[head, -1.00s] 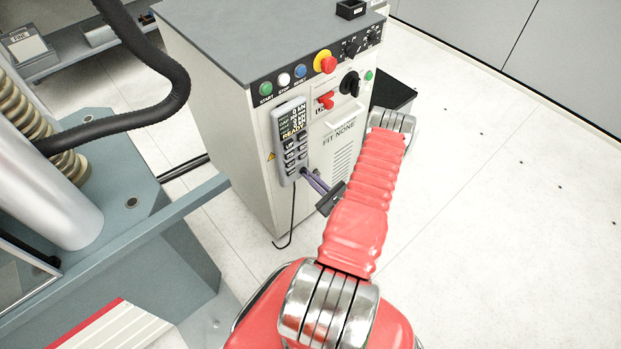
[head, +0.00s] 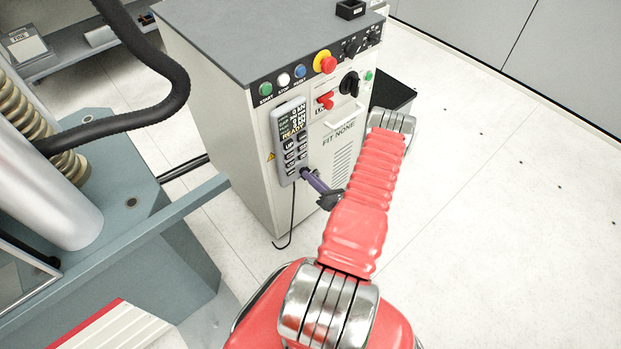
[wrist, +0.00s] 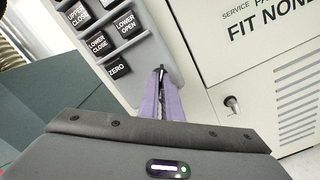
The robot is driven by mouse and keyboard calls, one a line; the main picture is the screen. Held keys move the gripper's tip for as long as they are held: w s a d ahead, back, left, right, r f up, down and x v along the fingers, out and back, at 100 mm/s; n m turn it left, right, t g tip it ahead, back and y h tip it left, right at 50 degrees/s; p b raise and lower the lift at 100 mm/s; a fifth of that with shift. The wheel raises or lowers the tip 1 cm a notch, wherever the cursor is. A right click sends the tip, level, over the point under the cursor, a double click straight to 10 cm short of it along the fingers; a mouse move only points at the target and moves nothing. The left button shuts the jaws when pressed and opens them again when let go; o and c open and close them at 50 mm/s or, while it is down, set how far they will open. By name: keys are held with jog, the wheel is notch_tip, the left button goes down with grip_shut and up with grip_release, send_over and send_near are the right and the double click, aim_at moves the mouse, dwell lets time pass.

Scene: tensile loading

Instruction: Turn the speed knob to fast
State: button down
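The grey handheld pendant (head: 288,150) hangs on the front left edge of the white cabinet; its display reads READY. It also shows in the wrist view (wrist: 148,58), with buttons such as ZERO and LOWER OPEN. A small dark knob (wrist: 161,69) sits at its lower end, mostly hidden by my fingertips; no speed label on it can be read. My gripper (head: 304,172) has its purple fingers at that lower end. In the wrist view my gripper (wrist: 160,75) has its fingertips close together, seemingly closed on the dark knob.
The cabinet (head: 225,130) carries start, stop and reset buttons, a red emergency button (head: 325,62), a red switch (head: 326,100) and black rotary knobs (head: 349,83). A cable hangs below the pendant. The teal machine frame (head: 130,190) stands at left. The floor at right is clear.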

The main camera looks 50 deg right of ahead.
jog(key=shift+f+m, duration=0.15)
jog(key=shift+m, duration=0.65)
jog(key=c, duration=2)
grip_release()
jog(key=shift+v, duration=6.95)
